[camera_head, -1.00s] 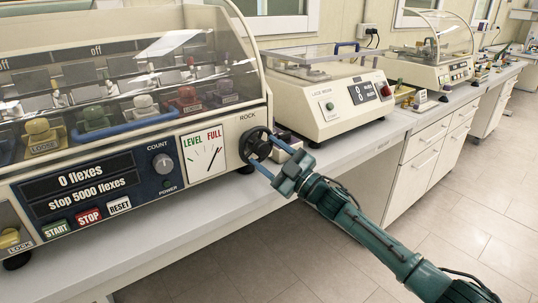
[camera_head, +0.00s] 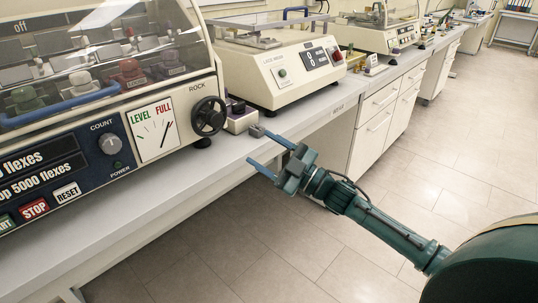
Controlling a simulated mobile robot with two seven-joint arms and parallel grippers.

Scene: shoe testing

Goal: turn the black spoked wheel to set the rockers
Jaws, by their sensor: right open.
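The black spoked wheel (camera_head: 209,116) is on the right end of the cream flex-testing machine's front, under the word ROCK. It is in full view with nothing on it. My right gripper (camera_head: 253,147) is open and empty, to the right of and below the wheel, clear of it. Its fingers point left, over the bench's front edge. The dial (camera_head: 154,131) left of the wheel is marked LEVEL and FULL, and its needle leans toward FULL. My left gripper is not in view.
A small box with a dark knob (camera_head: 240,121) stands just right of the wheel. A cream machine with a digital display (camera_head: 288,72) is behind it. The grey bench top (camera_head: 150,187) is bare in front. Open floor lies to the right.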

